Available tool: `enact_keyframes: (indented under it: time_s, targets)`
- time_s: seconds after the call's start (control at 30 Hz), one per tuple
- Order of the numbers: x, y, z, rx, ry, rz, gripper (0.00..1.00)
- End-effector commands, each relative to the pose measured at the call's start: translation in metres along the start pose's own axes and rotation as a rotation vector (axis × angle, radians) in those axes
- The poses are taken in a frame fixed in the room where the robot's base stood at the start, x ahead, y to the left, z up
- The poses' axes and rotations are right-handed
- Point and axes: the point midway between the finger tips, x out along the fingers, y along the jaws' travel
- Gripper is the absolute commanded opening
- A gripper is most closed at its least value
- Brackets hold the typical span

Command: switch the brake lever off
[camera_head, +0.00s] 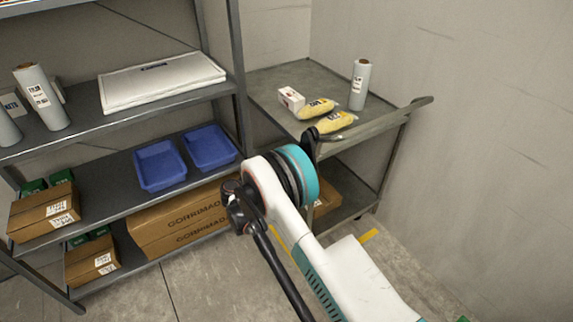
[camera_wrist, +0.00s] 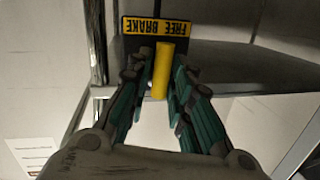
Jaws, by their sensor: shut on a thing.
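The yellow brake lever (camera_wrist: 161,68) shows in the wrist view, in front of a black plate with a yellow label (camera_wrist: 172,26) bearing the words FREE and BRAKE. My gripper (camera_wrist: 159,84) has its green and black fingers on both sides of the lever and is shut on it. The lever stands out from the plate near the label's middle; I cannot tell its exact setting. In the head view my own arm hides the lever and most of my gripper, beside the grey cart (camera_head: 270,84).
A grey shelf rack (camera_head: 105,122) at left holds blue trays (camera_head: 160,165) and cartons (camera_head: 182,222). A wall stands at right; some floor is clear below.

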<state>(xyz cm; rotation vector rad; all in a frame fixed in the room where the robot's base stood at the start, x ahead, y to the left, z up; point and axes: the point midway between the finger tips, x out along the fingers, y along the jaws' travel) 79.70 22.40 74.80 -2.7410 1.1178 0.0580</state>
Motion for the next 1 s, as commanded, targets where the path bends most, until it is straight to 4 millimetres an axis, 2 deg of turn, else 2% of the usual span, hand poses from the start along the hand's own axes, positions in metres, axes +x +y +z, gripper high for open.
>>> enact_keyframes:
  time_s: [0.03,0.6,1.0]
  targets:
    - [-0.0012,-0.0053,-0.0030,-0.042,-0.005,-0.007,0.00]
    - [-0.0025,-0.0014,-0.0038,-0.539,-0.104,0.060,0.00]
    - [-0.0031,0.0002,-0.0039,-0.728,-0.143,0.085,0.00]
